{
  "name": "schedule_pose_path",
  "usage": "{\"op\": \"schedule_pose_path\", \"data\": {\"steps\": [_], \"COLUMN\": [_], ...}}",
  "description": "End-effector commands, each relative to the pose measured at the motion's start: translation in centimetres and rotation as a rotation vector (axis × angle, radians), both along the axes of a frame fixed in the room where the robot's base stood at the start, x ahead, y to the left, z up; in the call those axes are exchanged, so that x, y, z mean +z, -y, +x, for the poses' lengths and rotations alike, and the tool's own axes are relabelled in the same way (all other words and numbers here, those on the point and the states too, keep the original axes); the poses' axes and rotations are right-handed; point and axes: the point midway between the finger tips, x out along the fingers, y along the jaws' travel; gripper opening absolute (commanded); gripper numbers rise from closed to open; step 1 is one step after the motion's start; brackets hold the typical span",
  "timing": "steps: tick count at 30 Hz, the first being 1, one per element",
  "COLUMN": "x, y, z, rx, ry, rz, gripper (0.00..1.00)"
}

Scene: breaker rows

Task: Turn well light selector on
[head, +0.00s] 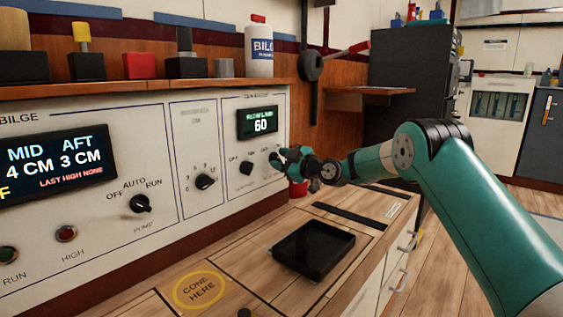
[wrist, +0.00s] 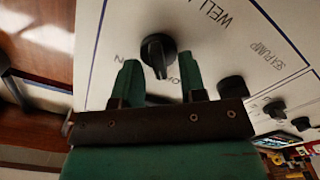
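The wrist view shows a white panel with text starting "WELL L" and a black selector knob (wrist: 158,52) below it. An "N" shows to the left of the knob, partly cut by a finger. What looks like "OFF" lies at its lower right, partly hidden. The knob's ridge seems to run down toward the OFF side. My gripper (wrist: 160,75) is open, its teal fingers apart on either side of the knob; I cannot tell whether they touch it. In the head view my gripper (head: 280,156) is at the panel's right end and hides this knob.
A second knob (wrist: 230,88), by the "SEA PUMP" label, sits close to the right finger. In the head view, another selector (head: 247,168) is left of my gripper, below a display (head: 258,122) reading 60. A black tray (head: 314,249) lies on the wooden counter below.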

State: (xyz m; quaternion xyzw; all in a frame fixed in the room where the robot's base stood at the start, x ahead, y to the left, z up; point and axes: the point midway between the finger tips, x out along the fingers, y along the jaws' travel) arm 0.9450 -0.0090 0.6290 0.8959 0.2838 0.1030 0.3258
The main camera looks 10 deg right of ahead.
Motion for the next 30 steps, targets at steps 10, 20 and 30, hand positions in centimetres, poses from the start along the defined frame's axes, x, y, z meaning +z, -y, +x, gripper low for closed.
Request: {"op": "schedule_pose_path", "data": {"steps": [10,20,30], "x": [0.01,0.11,0.34], "y": [0.05,0.1,0.23], "z": [-0.02,-0.03,0.03], "rx": [0.0,0.0,-0.001], "ry": [0.0,-0.019,-0.141], "rz": [0.0,0.027,0.199], "gripper": [0.0,0.0,0.0]}}
